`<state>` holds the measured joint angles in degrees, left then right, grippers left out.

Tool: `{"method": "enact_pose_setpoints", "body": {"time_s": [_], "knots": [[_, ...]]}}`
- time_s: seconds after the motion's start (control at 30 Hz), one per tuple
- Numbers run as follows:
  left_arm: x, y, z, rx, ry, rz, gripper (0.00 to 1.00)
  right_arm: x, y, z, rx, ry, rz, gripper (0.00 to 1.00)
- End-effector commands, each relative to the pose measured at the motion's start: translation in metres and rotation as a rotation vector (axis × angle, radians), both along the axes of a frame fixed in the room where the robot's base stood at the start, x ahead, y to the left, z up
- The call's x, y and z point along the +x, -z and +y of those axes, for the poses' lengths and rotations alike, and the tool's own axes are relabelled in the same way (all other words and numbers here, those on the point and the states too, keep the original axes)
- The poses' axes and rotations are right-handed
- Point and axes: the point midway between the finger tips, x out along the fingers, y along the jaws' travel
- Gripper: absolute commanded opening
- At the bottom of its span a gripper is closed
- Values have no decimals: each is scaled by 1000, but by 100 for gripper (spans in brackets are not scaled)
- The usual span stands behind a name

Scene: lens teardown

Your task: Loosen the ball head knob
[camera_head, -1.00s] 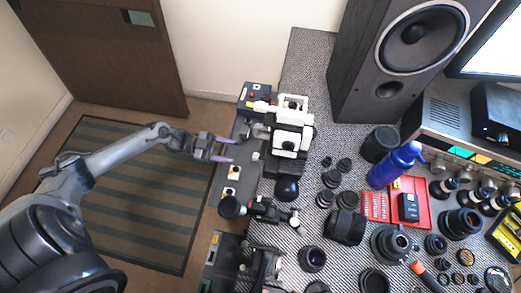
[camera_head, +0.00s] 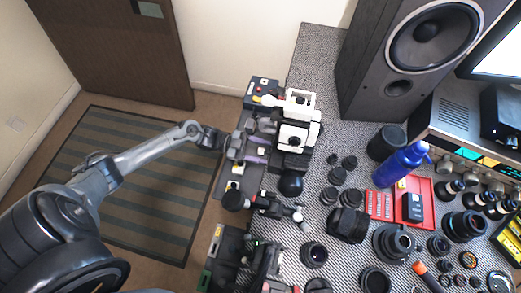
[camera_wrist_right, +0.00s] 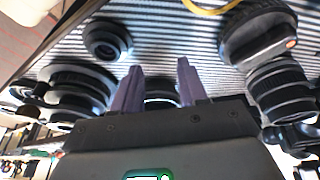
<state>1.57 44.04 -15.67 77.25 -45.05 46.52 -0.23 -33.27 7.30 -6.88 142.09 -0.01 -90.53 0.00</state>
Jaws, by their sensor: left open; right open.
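My left gripper (camera_head: 257,150) is in the head view, over the dark equipment strip at the table's left edge. Its purple fingers are apart, close to the white-and-black device (camera_head: 293,136). A small black-and-silver assembly (camera_head: 272,206) with a round dark end (camera_head: 235,200) lies below the gripper in the picture. It may be the ball head, but I cannot tell which part is its knob. My right gripper shows in the right wrist view (camera_wrist_right: 158,68), with its purple fingers apart above the striped mat and nothing clearly held between them.
Several lenses, including a small one (camera_head: 314,254), stand on the grey mat. A blue bottle (camera_head: 400,165) and red tray (camera_head: 426,190) are right of centre. A tall speaker (camera_head: 380,75) blocks the back. In the right wrist view, dark lenses (camera_wrist_right: 107,38) surround the fingers.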

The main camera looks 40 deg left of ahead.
Motion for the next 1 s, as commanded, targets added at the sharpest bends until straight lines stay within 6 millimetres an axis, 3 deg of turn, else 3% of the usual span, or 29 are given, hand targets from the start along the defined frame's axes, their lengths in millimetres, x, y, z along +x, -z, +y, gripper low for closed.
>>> {"method": "enact_pose_setpoints", "body": {"time_s": [0.1, 0.47, 1.0], "knots": [[0, 0, 0, 0, 0, 0, 55, 0, 0, 0, 0, 0, 0, 43], [0, 0, 0, -1, 0, 0, 1, 0, 0, 1, 7, 4, 0, 43], [1, -3, 1, -55, 0, 95, 1, 1, -9, 2, 11, 7, 0, 43]]}}
